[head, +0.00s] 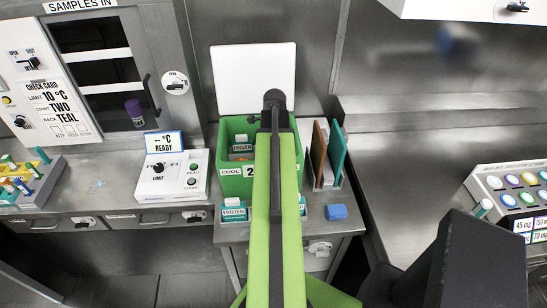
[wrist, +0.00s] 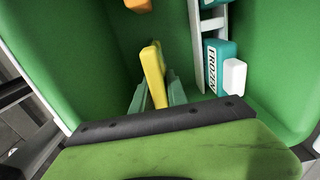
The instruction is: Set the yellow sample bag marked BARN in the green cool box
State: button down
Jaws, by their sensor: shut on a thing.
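The green cool box (head: 234,186) stands open on the metal bench, its white lid (head: 240,75) raised behind it. In the wrist view its green walls (wrist: 70,50) surround my gripper (wrist: 157,92). The gripper is shut on a yellow sample bag (wrist: 153,68), which stands roughly upright between the fingers. No mark on this bag can be read. I cannot tell whether the bag touches the box floor. In the head view my green arm covers the gripper, the bag and part of the box.
Inside the box, teal FROZEN packs (wrist: 218,62) stand by a white divider (wrist: 195,45), with an orange thing (wrist: 138,5) at the far side. A control unit (head: 172,176) stands left.

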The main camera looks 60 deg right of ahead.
jog(key=c, duration=1.3)
grip_release()
notch_tip(320, 180, up, 12)
jog(key=p, duration=1.2)
jog(key=shift+a+r, duration=0.1)
jog(key=shift+r, duration=0.05)
